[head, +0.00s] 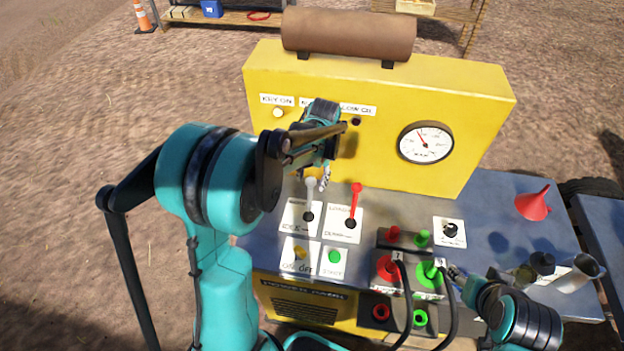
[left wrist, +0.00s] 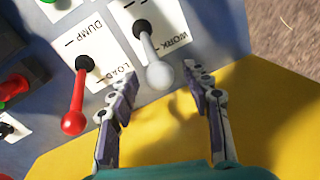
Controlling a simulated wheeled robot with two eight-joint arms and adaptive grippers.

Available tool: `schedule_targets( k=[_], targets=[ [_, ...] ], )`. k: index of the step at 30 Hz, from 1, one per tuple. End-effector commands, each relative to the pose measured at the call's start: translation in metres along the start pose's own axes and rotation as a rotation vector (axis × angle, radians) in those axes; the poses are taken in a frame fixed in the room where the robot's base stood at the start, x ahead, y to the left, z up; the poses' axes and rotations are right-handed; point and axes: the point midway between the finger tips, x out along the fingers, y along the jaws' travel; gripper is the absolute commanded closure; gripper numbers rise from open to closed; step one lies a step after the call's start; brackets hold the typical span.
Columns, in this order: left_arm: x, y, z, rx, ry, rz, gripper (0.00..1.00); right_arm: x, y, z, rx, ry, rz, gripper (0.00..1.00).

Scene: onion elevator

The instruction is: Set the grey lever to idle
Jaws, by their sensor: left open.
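The grey lever (head: 310,190) stands on a white label plate on the blue-grey deck, its knob tilted toward the yellow panel. In the left wrist view the grey lever (left wrist: 158,60) leans toward the WORK end of its plate. My left gripper (head: 325,178) is open near the knob. In the left wrist view, the fingertips of my left gripper (left wrist: 160,80) lie on either side of the grey knob, with visible gaps. My right gripper (head: 456,272) is beside the green connector; whether its jaws are open is unclear.
A red lever (head: 356,195) with DUMP and LOAD marks stands right beside the grey one. The yellow panel (head: 470,110) with a gauge (head: 425,142) rises behind. Red and green connectors (head: 389,268) with black cables, a red funnel (head: 534,204) and a metal cup (head: 582,272) are further right.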

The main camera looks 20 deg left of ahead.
Motion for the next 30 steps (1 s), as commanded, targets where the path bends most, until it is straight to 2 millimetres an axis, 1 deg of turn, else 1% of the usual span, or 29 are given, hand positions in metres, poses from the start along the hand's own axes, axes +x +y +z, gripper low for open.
schedule_targets(
  k=[7, 8, 9, 11, 12, 13, 23, 26, 30],
  targets=[
    [0.001, 0.000, 0.000, 0.000, 0.000, 0.000, 0.51, 0.000, 0.000, 0.000, 0.000, 0.000, 0.000, 0.49],
    [0.001, 0.000, 0.000, 0.000, 0.000, 0.000, 0.56, 0.000, 0.000, 0.000, 0.000, 0.000, 0.000, 0.49],
    [0.001, 0.000, 0.000, 0.000, 0.000, 0.000, 0.67, 0.000, 0.000, 0.000, 0.000, 0.000, 0.000, 0.49],
    [0.001, 0.000, 0.000, 0.000, 0.000, 0.000, 0.83, 0.000, 0.000, 0.000, 0.000, 0.000, 0.000, 0.49],
    [0.001, 0.000, 0.000, 0.000, 0.000, 0.000, 0.93, 0.000, 0.000, 0.000, 0.000, 0.000, 0.000, 0.49],
    [0.001, 0.000, 0.000, 0.000, 0.000, 0.000, 1.00, 0.000, 0.000, 0.000, 0.000, 0.000, 0.000, 0.49],
    [-0.001, 0.001, 0.004, -0.003, 0.026, -0.006, 1.00, -0.001, 0.000, -0.001, 0.000, 0.000, 0.000, 0.49],
    [-0.002, 0.003, 0.010, -0.007, 0.063, -0.015, 1.00, -0.001, 0.000, -0.001, 0.000, 0.000, 0.000, 0.49],
    [-0.005, 0.006, 0.022, -0.016, 0.142, -0.036, 1.00, -0.003, 0.000, -0.002, 0.000, 0.000, 0.000, 0.49]
  ],
)
